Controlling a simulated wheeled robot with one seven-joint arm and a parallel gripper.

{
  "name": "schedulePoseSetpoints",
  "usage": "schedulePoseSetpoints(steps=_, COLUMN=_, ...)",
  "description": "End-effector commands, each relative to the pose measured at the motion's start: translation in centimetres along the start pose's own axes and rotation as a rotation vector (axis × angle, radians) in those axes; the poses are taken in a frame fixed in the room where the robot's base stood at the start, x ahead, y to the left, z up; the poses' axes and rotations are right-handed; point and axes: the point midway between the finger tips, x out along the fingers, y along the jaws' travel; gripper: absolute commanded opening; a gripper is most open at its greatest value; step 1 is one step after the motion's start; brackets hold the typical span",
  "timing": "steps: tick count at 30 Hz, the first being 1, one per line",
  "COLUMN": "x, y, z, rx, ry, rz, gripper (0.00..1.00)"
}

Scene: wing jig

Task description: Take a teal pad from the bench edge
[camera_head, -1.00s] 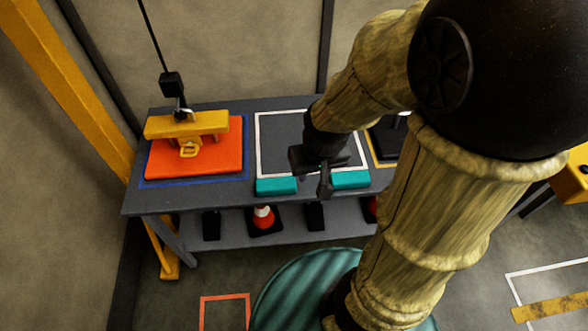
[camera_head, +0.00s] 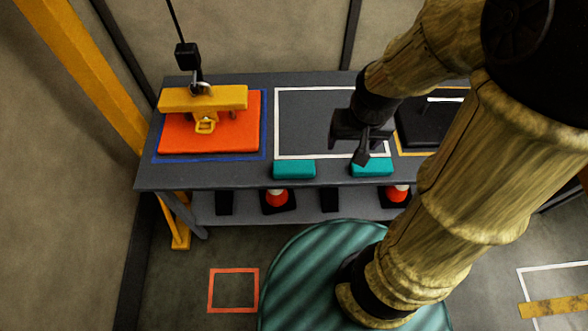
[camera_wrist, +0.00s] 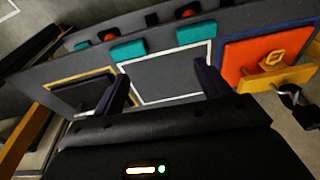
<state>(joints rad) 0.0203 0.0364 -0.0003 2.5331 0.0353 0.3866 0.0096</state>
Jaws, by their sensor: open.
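The left teal pad (camera_head: 294,169) lies clear of my gripper, just below the white outlined square. The right teal pad (camera_head: 372,168) lies under my gripper (camera_head: 362,150) in the head view, and a finger overlaps its upper edge. In the wrist view the pads show as one teal pad (camera_wrist: 128,51) and another teal pad (camera_wrist: 189,34), both beyond my fingertips. My gripper (camera_wrist: 166,76) is open there, with nothing between its fingers.
An orange slab (camera_head: 185,135) with a yellow clamp-like piece (camera_head: 202,98) hangs from or stands below a cable at left. A black block (camera_head: 425,125) sits right of the white square. Cones (camera_head: 277,198) stand on the lower shelf.

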Motion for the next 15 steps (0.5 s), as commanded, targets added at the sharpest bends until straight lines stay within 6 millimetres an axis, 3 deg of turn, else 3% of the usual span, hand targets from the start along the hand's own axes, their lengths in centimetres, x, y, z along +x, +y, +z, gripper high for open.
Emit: schedulePoseSetpoints(steps=15, x=14.3, y=2.4, z=-1.7, rx=0.79, ry=-0.578, rz=-0.231, gripper=0.75)
